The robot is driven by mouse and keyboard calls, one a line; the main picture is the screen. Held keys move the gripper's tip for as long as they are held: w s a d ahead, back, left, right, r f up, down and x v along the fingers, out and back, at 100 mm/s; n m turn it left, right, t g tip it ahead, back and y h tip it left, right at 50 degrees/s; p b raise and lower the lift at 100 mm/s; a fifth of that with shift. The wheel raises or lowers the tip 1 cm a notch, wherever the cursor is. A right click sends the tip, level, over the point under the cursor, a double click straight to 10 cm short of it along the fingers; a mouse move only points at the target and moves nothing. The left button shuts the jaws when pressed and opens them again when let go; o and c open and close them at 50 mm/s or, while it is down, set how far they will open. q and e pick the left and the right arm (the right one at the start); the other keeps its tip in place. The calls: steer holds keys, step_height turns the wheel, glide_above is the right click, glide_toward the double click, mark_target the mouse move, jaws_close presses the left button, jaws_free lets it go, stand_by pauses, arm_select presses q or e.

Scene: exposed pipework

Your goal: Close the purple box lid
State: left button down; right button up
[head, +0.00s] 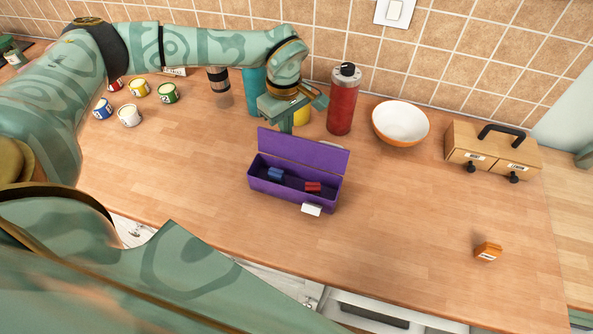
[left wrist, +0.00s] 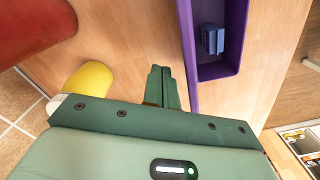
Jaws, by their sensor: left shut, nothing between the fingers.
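The purple box (head: 295,188) stands on the wooden counter with its purple lid (head: 303,152) open, raised along the far edge. A blue block (head: 275,174) and a red block (head: 313,187) lie inside it. A white tag (head: 312,209) sits at its front edge. My left gripper (head: 286,126) is shut and empty, just behind the raised lid; the lid partly hides the fingertips. In the left wrist view, the shut fingers (left wrist: 162,88) are beside the lid (left wrist: 188,50), and the blue block shows in the box (left wrist: 240,45). I cannot tell whether they touch the lid. My right gripper is not in view.
A red bottle (head: 342,105), a teal container (head: 254,92) and a yellow object (head: 304,115) stand near my left gripper. A white-orange bowl (head: 400,123) and wooden drawer box (head: 491,151) are right. Several small cans (head: 129,115) are left. The counter before the box is clear.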

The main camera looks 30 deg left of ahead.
arm_select(q)
steer(key=shift+s+d+r+p, duration=0.1)
steer(key=shift+s+d+p, duration=0.05)
steer(key=shift+s+p, duration=0.6)
steer(key=shift+s+d+p, duration=0.2)
steer(key=shift+s+p, duration=0.25)
steer(key=shift+s, duration=0.5)
steer(key=shift+s+d+r+p, duration=0.1)
steer(key=shift+s+d+p, duration=0.05)
steer(key=shift+s+p, duration=0.6)
steer(key=shift+s+d+f+p, duration=0.1)
steer(key=shift+s+d+p, duration=0.15)
steer(key=shift+s+p, duration=0.7)
steer(key=shift+s+d+f+p, duration=0.1)
steer(key=shift+s+d+p, duration=0.15)
steer(key=shift+s, duration=1.25)
step_height(320, 180, up, 8)
steer(key=p, duration=0.7)
glide_above(279, 159)
steer(key=s, duration=0.5)
steer(key=shift+w+d+r, duration=0.1)
steer(key=shift+w+d, duration=0.05)
steer(key=shift+d, duration=0.25)
